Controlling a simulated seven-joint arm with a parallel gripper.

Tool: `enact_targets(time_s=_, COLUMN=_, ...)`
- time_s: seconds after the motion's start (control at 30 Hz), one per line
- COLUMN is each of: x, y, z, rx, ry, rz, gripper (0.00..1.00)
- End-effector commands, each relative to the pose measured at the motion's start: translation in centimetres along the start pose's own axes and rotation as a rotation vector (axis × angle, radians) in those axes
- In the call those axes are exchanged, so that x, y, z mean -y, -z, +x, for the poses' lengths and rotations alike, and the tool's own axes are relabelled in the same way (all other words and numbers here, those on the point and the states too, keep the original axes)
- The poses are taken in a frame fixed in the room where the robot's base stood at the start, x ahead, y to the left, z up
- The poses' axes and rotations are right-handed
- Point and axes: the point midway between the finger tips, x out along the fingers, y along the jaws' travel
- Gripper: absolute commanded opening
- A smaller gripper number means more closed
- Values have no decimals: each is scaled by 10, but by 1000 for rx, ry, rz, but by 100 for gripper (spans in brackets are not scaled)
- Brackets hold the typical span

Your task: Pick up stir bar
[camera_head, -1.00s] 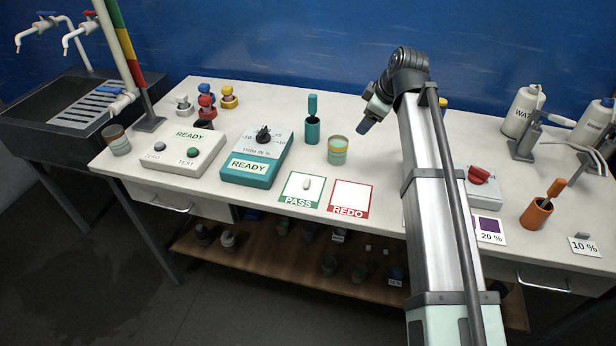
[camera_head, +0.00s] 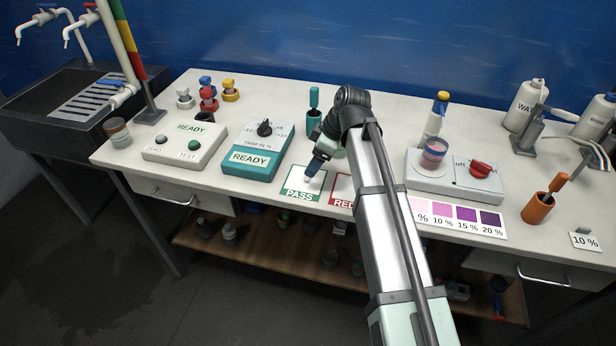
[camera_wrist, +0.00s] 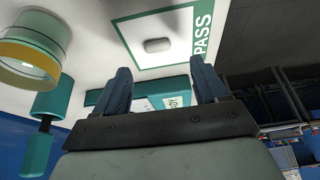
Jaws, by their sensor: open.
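The stir bar (camera_wrist: 157,45) is a small white capsule lying on the white PASS card (camera_wrist: 176,29) with a green border. The card also shows in the head view (camera_head: 288,191), where my gripper (camera_head: 313,172) hangs just over the stir bar and largely hides it. In the wrist view my gripper (camera_wrist: 160,88) has its two dark blue fingers wide apart. Nothing is between them. The stir bar appears beyond the fingertips, roughly in line with the gap.
A banded beaker (camera_wrist: 30,50) and a teal holder (camera_wrist: 50,98) stand close beside the card. The teal READY meter (camera_head: 258,150) is to its left, the partly covered REDO card (camera_head: 342,190) to its right. A stirrer with a red knob (camera_head: 455,178) stands farther right.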

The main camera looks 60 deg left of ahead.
Motion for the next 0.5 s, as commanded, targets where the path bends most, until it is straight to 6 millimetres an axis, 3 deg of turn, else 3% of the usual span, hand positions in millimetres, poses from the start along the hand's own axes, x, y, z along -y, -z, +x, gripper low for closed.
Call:
enact_targets(time_s=0.27, x=-1, y=0, z=12, rx=1, ry=0, rz=0, gripper=72)
enact_targets(time_s=0.5, x=-2, y=-1, z=42, rx=1, ry=1, rz=0, gripper=72)
